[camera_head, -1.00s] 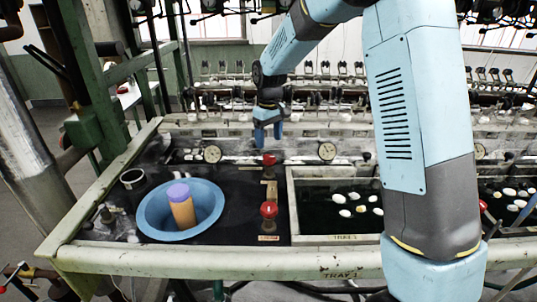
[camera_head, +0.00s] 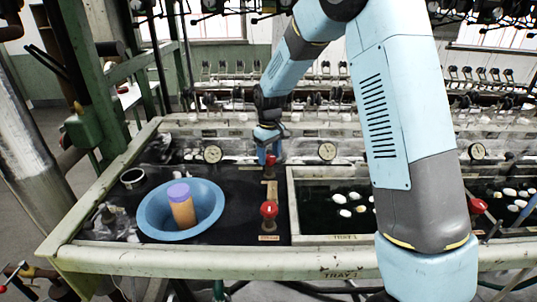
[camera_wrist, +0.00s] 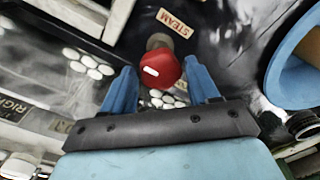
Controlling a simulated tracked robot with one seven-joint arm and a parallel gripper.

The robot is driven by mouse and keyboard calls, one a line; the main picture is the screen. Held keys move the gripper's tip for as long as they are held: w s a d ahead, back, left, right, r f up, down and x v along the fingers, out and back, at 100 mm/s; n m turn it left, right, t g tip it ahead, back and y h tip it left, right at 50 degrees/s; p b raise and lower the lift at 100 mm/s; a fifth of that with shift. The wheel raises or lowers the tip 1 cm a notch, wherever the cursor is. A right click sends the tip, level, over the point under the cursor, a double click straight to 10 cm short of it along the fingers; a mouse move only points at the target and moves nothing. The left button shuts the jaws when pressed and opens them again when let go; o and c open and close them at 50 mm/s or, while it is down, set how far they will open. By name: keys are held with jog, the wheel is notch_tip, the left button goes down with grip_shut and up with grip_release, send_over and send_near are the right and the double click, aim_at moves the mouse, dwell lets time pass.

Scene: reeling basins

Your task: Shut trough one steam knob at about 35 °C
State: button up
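A red knob (camera_wrist: 161,69) with a white mark stands on a short stem beside a label reading STEAM (camera_wrist: 175,22). In the head view this far red knob (camera_head: 271,160) is partly covered by my gripper (camera_head: 266,152). In the wrist view my gripper (camera_wrist: 162,88) is open, one blue finger on each side of the knob. I cannot tell whether the fingers touch it. A second red knob (camera_head: 269,209) stands nearer the front edge. Round dial gauges (camera_head: 212,153) and (camera_head: 327,151) sit on the back panel; their readings are too small to tell.
A blue basin (camera_head: 152,212) holding an orange cylinder with a purple top (camera_head: 181,208) stands left of the knobs. A dark trough with a pale rim (camera_head: 291,205) and white cocoons lies to the right. Another red knob (camera_head: 477,206) is farther right.

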jog(key=c, duration=0.7)
jog(key=shift+a, duration=0.1)
jog(key=shift+c, duration=0.3)
jog(key=shift+m, duration=0.3)
jog(key=m, duration=0.3)
jog(key=shift+m, duration=2.7)
jog(key=o, duration=1.1)
jog(key=shift+c, duration=0.2)
